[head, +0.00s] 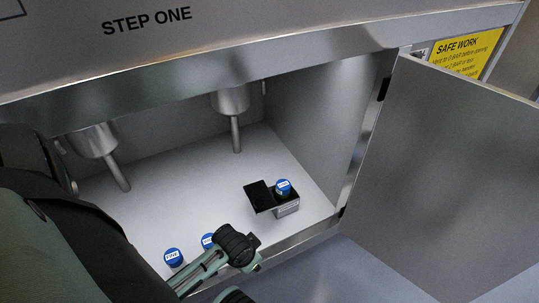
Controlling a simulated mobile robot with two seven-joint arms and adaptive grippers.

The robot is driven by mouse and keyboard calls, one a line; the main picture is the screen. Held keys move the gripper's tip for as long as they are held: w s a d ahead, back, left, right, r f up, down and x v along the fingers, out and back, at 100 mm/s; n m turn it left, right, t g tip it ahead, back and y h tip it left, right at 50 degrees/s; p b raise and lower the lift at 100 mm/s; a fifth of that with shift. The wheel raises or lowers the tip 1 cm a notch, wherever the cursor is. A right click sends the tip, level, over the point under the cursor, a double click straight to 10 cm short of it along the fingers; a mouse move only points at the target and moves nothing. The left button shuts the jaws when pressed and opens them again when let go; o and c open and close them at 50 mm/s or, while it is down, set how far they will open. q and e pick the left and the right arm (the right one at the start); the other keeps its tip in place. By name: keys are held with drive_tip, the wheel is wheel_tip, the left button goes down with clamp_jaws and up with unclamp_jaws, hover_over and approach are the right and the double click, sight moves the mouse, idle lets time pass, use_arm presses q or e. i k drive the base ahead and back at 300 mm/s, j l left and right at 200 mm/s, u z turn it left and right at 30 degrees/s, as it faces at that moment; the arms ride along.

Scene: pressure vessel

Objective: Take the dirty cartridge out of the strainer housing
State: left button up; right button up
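A small box-like holder (263,202), black on top with a grey body, stands on the cabinet floor. A cylinder with a blue labelled cap (283,186) sits upright at it; I cannot tell if this holder is the strainer housing or if this is the dirty cartridge. Two more blue-capped pieces, one at the front left (173,257) and one beside it (208,240), stand near the cabinet's front. My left gripper (240,271) is at the cabinet's front edge, below and left of the holder. Its fingers look apart, with nothing seen between them; the lower one is cut off. My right gripper is out of view.
Two metal fittings with downward pipes, left (95,143) and middle (230,100), hang from the cabinet's top. The cabinet door (450,170) stands open on the right. The cabinet floor (165,205) is clear behind the blue caps. A yellow sign (465,52) is behind the door.

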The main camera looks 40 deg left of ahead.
sight(283, 186)
drive_tip(key=i+l+u, duration=0.4)
drive_tip(key=u, duration=1.25)
drive_tip(key=j+z, duration=0.15)
drive_tip(key=z, duration=0.3)
